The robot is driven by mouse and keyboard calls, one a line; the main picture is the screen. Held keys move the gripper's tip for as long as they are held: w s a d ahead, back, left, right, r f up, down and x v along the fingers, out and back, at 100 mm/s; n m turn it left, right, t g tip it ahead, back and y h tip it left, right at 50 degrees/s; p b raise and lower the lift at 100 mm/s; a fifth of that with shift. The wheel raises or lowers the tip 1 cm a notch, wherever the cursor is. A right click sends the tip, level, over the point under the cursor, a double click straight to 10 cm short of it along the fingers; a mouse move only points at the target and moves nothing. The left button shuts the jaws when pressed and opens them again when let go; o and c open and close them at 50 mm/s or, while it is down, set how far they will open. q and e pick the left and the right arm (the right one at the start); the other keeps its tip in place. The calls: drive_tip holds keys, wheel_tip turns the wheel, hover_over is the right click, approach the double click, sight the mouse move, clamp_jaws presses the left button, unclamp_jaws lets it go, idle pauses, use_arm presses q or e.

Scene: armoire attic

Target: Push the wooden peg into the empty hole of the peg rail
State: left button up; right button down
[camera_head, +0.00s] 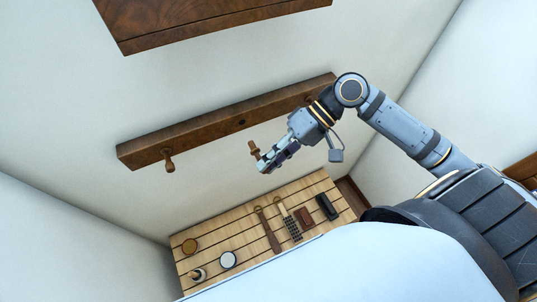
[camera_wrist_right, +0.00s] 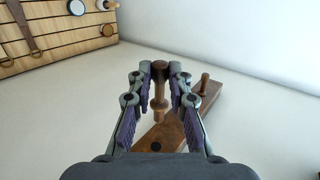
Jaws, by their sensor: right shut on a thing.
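My right gripper (camera_head: 263,164) is shut on the wooden peg (camera_head: 254,149), a small turned brown peg. In the right wrist view the peg (camera_wrist_right: 158,88) stands between the fingertips (camera_wrist_right: 161,78), one end towards the rail. The dark wooden peg rail (camera_head: 205,131) runs along the wall in the head view, behind and above the gripper. Its empty hole (camera_head: 241,122) is a dark spot near the middle. The hole (camera_wrist_right: 156,146) also shows in the wrist view, below the held peg. The held peg appears apart from the rail. My left gripper is not in view.
One fixed peg (camera_head: 169,161) sticks out of the rail's left part; another (camera_head: 309,99) is near its right end, partly behind my arm. A dark wooden cabinet (camera_head: 210,22) hangs above. A slatted wooden surface (camera_head: 215,242) with several small items lies below.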

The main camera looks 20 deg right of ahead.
drive_tip(key=shift+d, duration=0.1)
drive_tip(key=w+b, duration=0.4)
drive_tip(key=w, duration=0.1)
drive_tip(key=shift+w+b, duration=0.3)
drive_tip(key=shift+b, duration=0.05)
idle(0.3)
idle(0.6)
drive_tip(key=shift+d+p, duration=0.1)
drive_tip(key=shift+p, duration=0.3)
idle(0.4)
drive_tip(key=shift+p, duration=0.4)
